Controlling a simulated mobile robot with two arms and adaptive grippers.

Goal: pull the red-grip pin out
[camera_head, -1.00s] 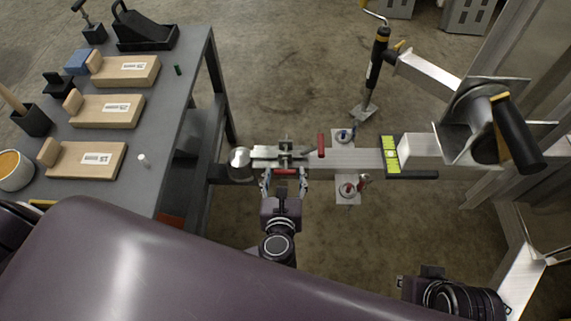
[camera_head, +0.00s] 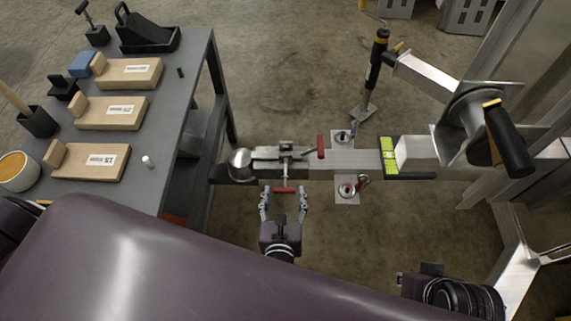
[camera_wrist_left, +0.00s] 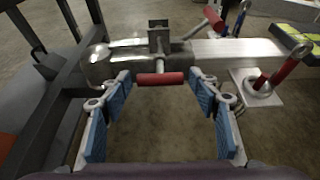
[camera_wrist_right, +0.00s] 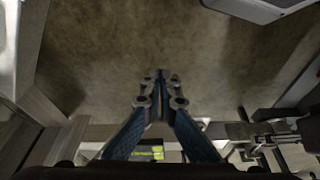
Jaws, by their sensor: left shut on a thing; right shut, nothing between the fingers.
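The red-grip pin (camera_head: 284,190) lies crosswise on the near side of the metal coupler (camera_head: 265,165), a thin shank running from its grip towards the coupler's bracket. How far the shank sits inside cannot be told. The red grip also shows in the left wrist view (camera_wrist_left: 160,79). My left gripper (camera_head: 284,192) has its spread fingertips at the two ends of the grip, shut on it lengthwise; in the left wrist view the blue-padded fingers (camera_wrist_left: 160,76) flank it. My right gripper (camera_wrist_right: 160,78) is shut and empty, pointing over bare floor.
The grey workbench (camera_head: 165,120) stands left. Floor nearer me is clear.

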